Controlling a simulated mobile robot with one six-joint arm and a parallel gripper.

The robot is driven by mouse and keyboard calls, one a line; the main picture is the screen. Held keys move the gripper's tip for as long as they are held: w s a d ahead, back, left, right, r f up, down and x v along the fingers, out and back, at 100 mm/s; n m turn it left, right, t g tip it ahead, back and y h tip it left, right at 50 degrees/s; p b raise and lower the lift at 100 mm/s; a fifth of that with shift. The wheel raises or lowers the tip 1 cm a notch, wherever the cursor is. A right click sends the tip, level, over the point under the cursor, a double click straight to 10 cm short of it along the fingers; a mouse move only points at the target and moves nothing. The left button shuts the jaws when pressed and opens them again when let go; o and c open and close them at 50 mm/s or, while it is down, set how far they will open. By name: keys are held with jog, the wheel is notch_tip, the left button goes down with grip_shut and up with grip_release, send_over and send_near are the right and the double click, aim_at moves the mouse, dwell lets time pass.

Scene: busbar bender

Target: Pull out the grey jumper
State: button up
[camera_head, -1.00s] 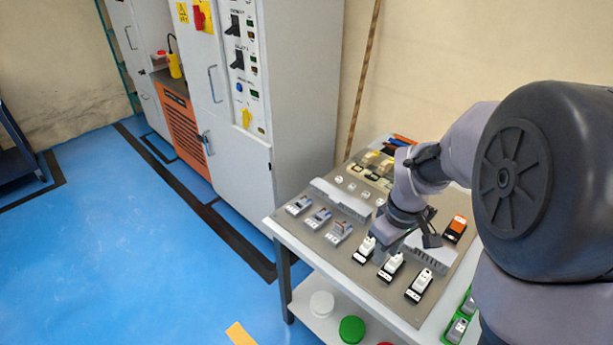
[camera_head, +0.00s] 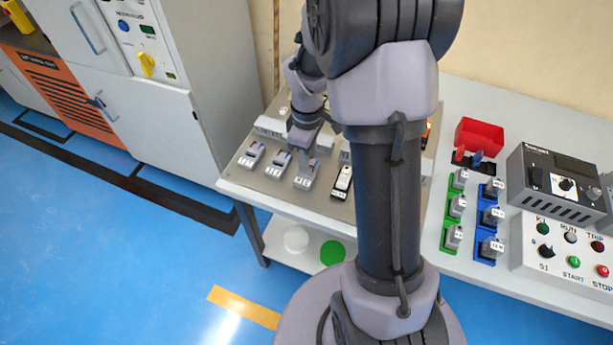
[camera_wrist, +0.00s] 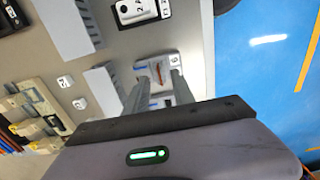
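A row of grey blocks stands on the board at the front left in the head view. The rightmost one, a grey block (camera_head: 306,176), is below my gripper (camera_head: 303,152). In the wrist view my gripper (camera_wrist: 163,76) has its two fingers apart, reaching over that grey block (camera_wrist: 174,60). A thin copper-coloured piece shows between the fingers; I cannot tell whether it is the grey jumper or whether a finger touches it. The fingers partly hide the block.
A black-and-white switch (camera_head: 342,182) stands just right of the grey blocks. Grey slotted ducts (camera_wrist: 66,25) lie behind them. Farther right are green and blue holders, a red bin (camera_head: 479,136) and a control box (camera_head: 560,178). My arm hides the board's middle.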

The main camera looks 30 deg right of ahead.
notch_tip(320, 180, down, 4)
jog(key=shift+r+b, duration=0.2)
jog(key=shift+b, duration=0.5)
jog(key=shift+r, duration=0.1)
grip_shut()
